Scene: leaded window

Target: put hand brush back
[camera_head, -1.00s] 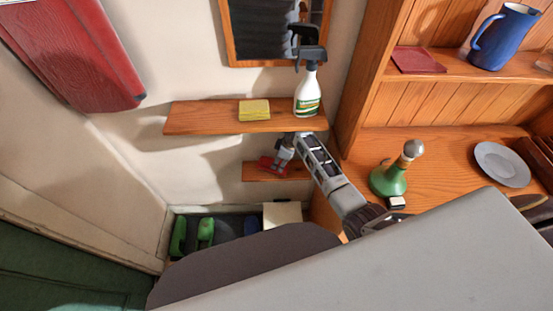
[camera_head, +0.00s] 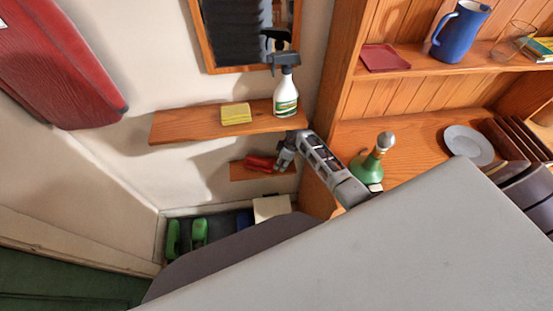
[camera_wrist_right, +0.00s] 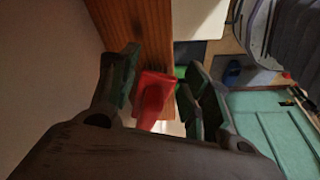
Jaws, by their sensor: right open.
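The red hand brush (camera_head: 261,163) lies on the small lower wooden shelf (camera_head: 238,172). In the right wrist view the red brush (camera_wrist_right: 153,96) shows between the two fingers, with a gap beside it. My right gripper (camera_head: 283,160) is at the brush's right end, above the right part of the shelf. In the right wrist view the gripper (camera_wrist_right: 161,82) is open, and its fingers stand apart on either side of the brush. My left gripper is not in view.
A spray bottle (camera_head: 285,92) and a yellow sponge (camera_head: 236,113) stand on the upper shelf (camera_head: 190,124) just above the gripper. A green bottle (camera_head: 371,165) is on the counter to the right. Green objects (camera_head: 199,231) and a pale box (camera_head: 271,208) are below.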

